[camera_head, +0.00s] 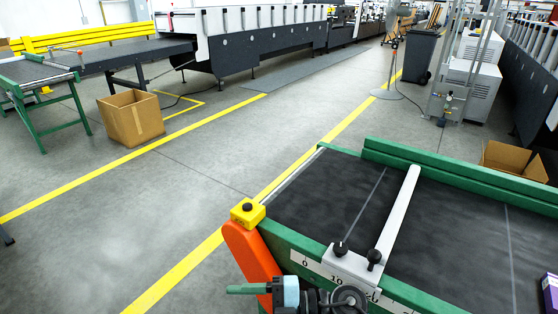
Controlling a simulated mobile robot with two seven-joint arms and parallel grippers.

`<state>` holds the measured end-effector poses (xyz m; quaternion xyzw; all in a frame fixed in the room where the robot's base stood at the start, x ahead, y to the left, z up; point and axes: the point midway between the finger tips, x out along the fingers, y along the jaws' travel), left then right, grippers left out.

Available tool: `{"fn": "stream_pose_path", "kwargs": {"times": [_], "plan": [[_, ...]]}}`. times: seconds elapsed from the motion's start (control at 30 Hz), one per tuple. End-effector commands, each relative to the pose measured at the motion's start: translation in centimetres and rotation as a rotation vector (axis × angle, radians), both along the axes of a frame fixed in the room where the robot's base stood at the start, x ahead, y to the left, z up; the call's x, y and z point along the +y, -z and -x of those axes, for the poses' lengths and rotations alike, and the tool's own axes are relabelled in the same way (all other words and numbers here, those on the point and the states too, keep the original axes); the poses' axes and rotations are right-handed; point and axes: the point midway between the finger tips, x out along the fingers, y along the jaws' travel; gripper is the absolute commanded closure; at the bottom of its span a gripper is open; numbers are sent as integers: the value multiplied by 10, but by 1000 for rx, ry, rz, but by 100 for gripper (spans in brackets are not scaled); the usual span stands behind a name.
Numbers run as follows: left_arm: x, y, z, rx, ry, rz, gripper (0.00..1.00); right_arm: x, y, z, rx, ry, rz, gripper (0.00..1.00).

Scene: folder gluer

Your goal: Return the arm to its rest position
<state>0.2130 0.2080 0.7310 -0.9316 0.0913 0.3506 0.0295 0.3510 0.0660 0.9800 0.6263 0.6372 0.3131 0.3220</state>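Neither of my grippers can be made out in the head view, and no arm of mine is clearly visible. An orange arm-like part (249,253) slants down along the near left corner of the conveyor table (300,242). At the bottom edge there is a cluster with a green rod (248,289), a pale blue and white piece (291,292) and a dark round wheel (350,298). The cluster is cut off by the frame, and I cannot tell whether any of it is mine.
A yellow box with a black button (247,212) sits at the table corner. A white guide bar (398,216) with black knobs crosses the dark belt. Cardboard boxes stand at the left (131,117) and right (513,160). The grey floor between the yellow lines is clear.

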Motion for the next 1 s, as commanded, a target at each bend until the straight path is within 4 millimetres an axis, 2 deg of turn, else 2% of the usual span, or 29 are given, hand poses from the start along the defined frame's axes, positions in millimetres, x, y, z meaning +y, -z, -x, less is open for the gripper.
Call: {"fn": "stream_pose_path", "kwargs": {"times": [0.13,0.23,0.33,0.43,0.57,0.7,0.8,0.9,1.0], "plan": [[0,0,0,0,0,0,64,-30,-7,-11,145,278,-272,43],[0,0,0,0,0,0,64,-64,5,-23,258,503,-388,43],[0,0,0,0,0,0,64,-106,33,-28,389,738,-448,43],[0,0,0,0,-1,1,64,-151,75,-22,541,972,-450,43],[0,0,0,0,-1,1,64,-202,136,8,749,1230,-381,43],[0,0,0,0,-1,1,64,-241,193,58,964,1420,-261,43],[0,0,0,0,-1,1,64,-259,221,94,1089,1501,-178,43],[0,0,0,0,-1,1,64,-268,238,120,1177,1543,-114,43],[0,0,0,0,-1,1,64,-272,247,135,1227,1561,-80,43]]}}
